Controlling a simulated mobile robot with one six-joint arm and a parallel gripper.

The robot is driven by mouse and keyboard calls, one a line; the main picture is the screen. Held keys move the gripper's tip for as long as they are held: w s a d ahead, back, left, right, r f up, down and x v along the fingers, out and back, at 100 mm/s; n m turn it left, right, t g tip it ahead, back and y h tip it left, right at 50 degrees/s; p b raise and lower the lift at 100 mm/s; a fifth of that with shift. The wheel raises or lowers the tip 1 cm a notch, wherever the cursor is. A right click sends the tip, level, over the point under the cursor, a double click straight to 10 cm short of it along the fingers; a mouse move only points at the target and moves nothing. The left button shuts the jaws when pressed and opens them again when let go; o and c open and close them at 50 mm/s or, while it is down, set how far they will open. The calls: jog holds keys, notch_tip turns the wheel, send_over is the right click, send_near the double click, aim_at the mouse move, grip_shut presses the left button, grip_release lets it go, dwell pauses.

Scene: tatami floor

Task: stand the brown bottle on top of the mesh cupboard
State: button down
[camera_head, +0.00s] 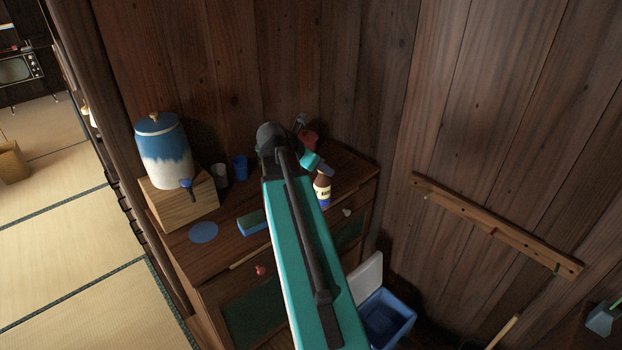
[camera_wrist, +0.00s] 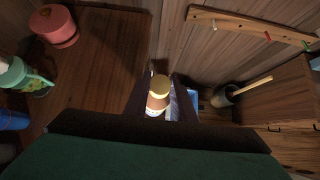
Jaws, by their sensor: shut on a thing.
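The brown bottle (camera_head: 322,190) has a pale label and shows beside my arm, near the front right edge of the mesh cupboard's top (camera_head: 346,165). In the wrist view the bottle (camera_wrist: 158,102), with its yellowish cap, is between the two dark fingers of my gripper (camera_wrist: 161,100), which is shut on it. I cannot tell whether the bottle's base touches the cupboard top or hangs in front of it. My arm hides part of the cupboard top and front. The cupboard has dark green mesh doors (camera_head: 252,312).
A blue and white dispenser (camera_head: 163,155) on a wooden box (camera_head: 180,207), a blue cup (camera_head: 240,167) and a blue disc (camera_head: 203,232) are on the left of the top. A red canister (camera_wrist: 54,24) and teal jug (camera_wrist: 18,76) are nearby. A blue bin (camera_head: 388,318) stands below right.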

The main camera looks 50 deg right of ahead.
jog(key=w+d+f+p, duration=0.1)
jog(key=w+d+p, duration=0.2)
jog(key=w+d, duration=0.6)
jog(key=w, duration=0.4)
jog(key=shift+f+p, duration=0.2)
jog(key=shift+p, duration=0.15)
jog(key=shift+f, duration=0.1)
dwell(0.3)
jog(key=shift+f+p, duration=0.65)
jog(key=shift+f, duration=1.15)
jog(key=c, duration=1.5)
grip_release()
jog(key=b+v, duration=0.2)
jog(key=v, duration=1)
